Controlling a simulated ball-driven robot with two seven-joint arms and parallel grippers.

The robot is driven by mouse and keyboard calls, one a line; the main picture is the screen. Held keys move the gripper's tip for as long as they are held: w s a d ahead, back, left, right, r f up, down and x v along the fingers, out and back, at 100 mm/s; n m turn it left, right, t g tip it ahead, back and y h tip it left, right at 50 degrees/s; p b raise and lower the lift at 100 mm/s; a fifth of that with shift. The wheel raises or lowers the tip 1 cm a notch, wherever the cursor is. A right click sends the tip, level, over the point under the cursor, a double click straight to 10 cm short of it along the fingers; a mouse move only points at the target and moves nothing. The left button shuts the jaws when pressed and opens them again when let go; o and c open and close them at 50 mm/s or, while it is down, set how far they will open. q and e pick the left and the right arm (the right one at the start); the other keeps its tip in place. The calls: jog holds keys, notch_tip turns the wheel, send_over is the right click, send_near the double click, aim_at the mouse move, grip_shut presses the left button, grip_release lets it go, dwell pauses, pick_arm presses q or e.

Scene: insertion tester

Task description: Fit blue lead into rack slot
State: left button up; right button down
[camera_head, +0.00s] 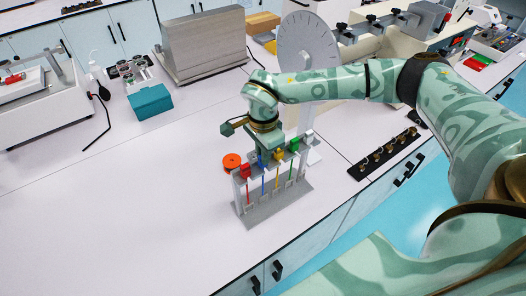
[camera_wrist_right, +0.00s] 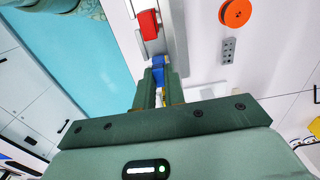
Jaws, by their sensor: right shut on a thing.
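The grey rack (camera_head: 262,213) stands on the white bench and holds a row of coloured leads with thin stems hanging below their heads. The blue lead (camera_head: 262,161) is between the red lead (camera_head: 245,171) and the yellow lead (camera_head: 279,155). My right gripper (camera_head: 265,152) is over the rack, shut on the blue lead. In the right wrist view the blue head (camera_wrist_right: 158,62) sits between the fingertips of my right gripper (camera_wrist_right: 158,75), in line with the red lead (camera_wrist_right: 148,24). I cannot tell how deep the blue lead sits in its slot. My left gripper is out of view.
A green lead (camera_head: 294,145) is further along the rack. A black strip with brass fittings (camera_head: 384,155) lies to the right. A teal box (camera_head: 150,102) is at the back left. The bench left of the rack is clear.

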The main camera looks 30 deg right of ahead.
jog(key=shift+f, duration=0.1)
dwell(0.3)
jog(key=c, duration=1.4)
grip_release()
